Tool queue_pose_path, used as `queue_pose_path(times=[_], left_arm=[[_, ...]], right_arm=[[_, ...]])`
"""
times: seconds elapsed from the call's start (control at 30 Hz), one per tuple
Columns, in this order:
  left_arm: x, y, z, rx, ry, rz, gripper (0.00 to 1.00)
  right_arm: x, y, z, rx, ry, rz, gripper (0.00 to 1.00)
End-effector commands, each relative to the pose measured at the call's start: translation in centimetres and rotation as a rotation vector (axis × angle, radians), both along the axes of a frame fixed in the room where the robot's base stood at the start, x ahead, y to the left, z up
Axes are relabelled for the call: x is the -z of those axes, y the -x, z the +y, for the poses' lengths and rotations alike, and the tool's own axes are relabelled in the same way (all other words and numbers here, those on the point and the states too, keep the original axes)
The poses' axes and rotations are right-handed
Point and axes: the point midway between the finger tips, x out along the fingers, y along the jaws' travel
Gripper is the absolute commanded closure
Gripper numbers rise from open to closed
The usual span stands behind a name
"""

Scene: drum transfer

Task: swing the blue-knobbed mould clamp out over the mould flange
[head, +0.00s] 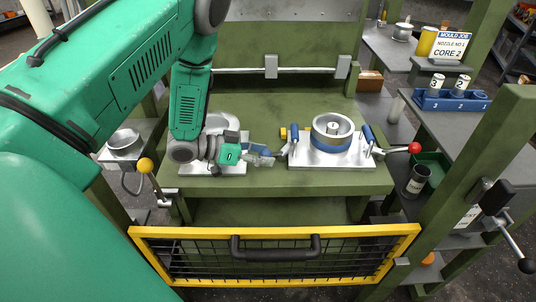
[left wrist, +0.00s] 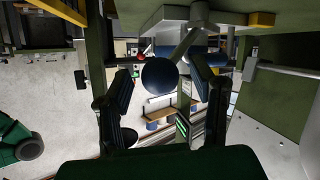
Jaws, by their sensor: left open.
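The mould (head: 332,128), a round metal ring with a blue band, sits on a bright plate (head: 325,160) on the green press table. A blue-knobbed clamp (head: 293,137) stands at the plate's left edge. Another blue clamp handle (head: 367,134) stands at its right edge. My left gripper (head: 268,157) is open just left of the plate, close to the left clamp. In the left wrist view a round blue knob (left wrist: 160,76) shows between the spread fingers, with visible gaps on both sides. Whether it is inside their reach is unclear. My right gripper is not in view.
A yellow-framed mesh guard (head: 275,232) with a dark handle crosses the front. A red-balled lever (head: 414,148) sticks out right of the plate, and a yellow-balled lever (head: 146,165) stands at the left. Green posts flank the press. Side benches hold a blue rack (head: 450,101).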

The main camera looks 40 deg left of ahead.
Motion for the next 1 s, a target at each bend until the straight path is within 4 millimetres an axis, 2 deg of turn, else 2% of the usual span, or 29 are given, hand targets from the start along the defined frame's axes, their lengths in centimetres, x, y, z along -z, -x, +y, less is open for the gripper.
queue_pose_path(times=[0.3,0.5,0.67,0.9,0.97,1.0], left_arm=[[-2.5,4.7,3.7,-0.002,0.000,0.000,0.49],[-3.7,6.9,5.2,0.001,-0.002,0.000,0.49],[-4.1,7.6,5.7,0.003,-0.001,0.000,0.49],[-4.1,7.7,5.8,0.002,0.000,0.000,0.49],[-4.1,7.7,5.8,0.002,0.000,0.000,0.67],[-4.1,7.7,5.8,0.003,-0.002,-0.002,0.81]], right_arm=[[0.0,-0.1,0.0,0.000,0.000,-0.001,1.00],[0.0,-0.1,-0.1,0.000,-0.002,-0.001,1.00],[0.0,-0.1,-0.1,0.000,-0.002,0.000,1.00],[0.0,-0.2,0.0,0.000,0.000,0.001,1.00],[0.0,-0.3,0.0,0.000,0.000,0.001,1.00],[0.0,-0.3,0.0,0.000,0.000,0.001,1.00]])
